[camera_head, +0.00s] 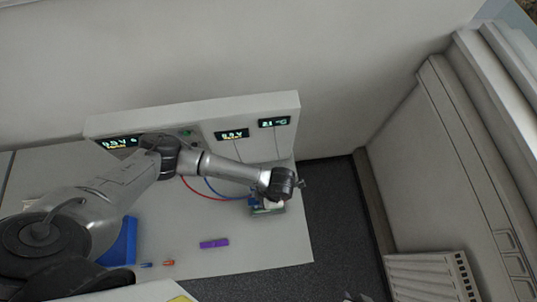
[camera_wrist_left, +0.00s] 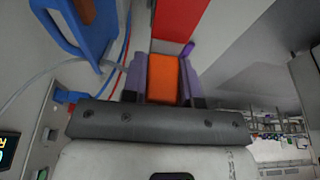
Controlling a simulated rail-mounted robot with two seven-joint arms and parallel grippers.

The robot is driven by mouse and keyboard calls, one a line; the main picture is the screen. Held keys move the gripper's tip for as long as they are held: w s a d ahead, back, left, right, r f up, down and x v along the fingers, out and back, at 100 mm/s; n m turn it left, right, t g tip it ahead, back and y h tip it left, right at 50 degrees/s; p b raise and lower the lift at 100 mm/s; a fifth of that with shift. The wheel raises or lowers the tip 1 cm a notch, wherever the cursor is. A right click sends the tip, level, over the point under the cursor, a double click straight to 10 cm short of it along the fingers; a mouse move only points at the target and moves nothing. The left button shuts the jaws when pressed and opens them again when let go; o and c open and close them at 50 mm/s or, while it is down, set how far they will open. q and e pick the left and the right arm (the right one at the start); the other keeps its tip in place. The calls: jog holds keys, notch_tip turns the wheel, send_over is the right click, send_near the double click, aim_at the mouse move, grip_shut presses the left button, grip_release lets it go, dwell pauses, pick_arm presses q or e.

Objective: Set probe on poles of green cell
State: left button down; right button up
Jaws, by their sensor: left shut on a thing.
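My left gripper (camera_head: 272,199) is at the right end of the bench, with its tip low over a small green-edged item (camera_head: 268,211). Whether that is the green cell or its holder I cannot tell. In the left wrist view the gripper (camera_wrist_left: 165,82) is shut on an orange block between its purple-sided fingers, apparently the probe (camera_wrist_left: 165,75). A red piece (camera_wrist_left: 178,18) shows just beyond it. A red lead (camera_head: 198,193) and a blue lead (camera_head: 222,196) run toward the gripper. Contact with the poles is hidden. My right gripper is not in view.
A blue bin (camera_head: 123,243) stands left. The cycler panel with lit displays (camera_head: 232,134) backs the bench. Open floor lies to the right.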

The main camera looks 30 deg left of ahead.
pick_arm(q)
jog(key=shift+f+b, duration=1.95)
jog(key=shift+f, duration=0.7)
jog(key=shift+f, duration=0.2)
jog(key=shift+f+b, duration=0.5)
jog(key=shift+b, duration=0.2)
jog(key=shift+r, duration=0.15)
jog(key=shift+r+p, duration=2.75)
jog(key=shift+r, duration=0.65)
